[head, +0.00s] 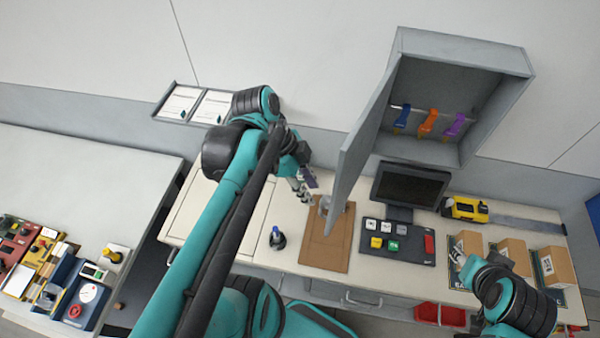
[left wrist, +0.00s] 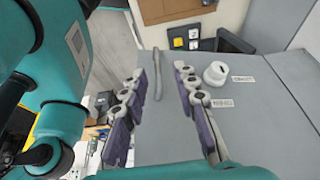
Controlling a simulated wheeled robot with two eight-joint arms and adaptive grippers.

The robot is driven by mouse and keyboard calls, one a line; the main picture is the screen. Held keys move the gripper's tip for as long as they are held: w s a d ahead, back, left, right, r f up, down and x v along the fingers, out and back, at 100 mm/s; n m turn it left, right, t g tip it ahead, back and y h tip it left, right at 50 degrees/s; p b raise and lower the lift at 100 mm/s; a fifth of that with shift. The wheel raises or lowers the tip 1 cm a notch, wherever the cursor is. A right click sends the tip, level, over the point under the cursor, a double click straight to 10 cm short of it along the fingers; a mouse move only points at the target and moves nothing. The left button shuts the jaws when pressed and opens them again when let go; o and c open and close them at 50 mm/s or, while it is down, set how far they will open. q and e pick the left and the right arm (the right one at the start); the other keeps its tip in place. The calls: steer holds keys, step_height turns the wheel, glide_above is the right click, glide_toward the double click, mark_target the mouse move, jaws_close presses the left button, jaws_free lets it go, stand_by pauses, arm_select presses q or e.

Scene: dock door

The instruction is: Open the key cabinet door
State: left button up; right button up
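The grey key cabinet (head: 512,66) hangs on the wall at the upper right in the head view. Its door (head: 362,142) stands wide open, swung out to the left, and tags hang inside. My left gripper (head: 307,187) is beside the outer face of the door. In the left wrist view the gripper (left wrist: 160,73) is open. The door face (left wrist: 265,120) lies beyond its fingers, with a slim bar handle (left wrist: 157,80) in the gap between them, apparently not gripped. A white round knob (left wrist: 227,72) is right of the fingers.
Below the cabinet, the bench holds a monitor (head: 409,185), a brown board (head: 327,255), a dark button panel (head: 398,243), a yellow device (head: 464,209) and several boxes (head: 510,252). A small dark stamp-like object (head: 277,238) stands left of the board.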

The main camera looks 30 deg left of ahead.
arm_select(q)
steer(key=v, duration=0.6)
stand_by(0.5)
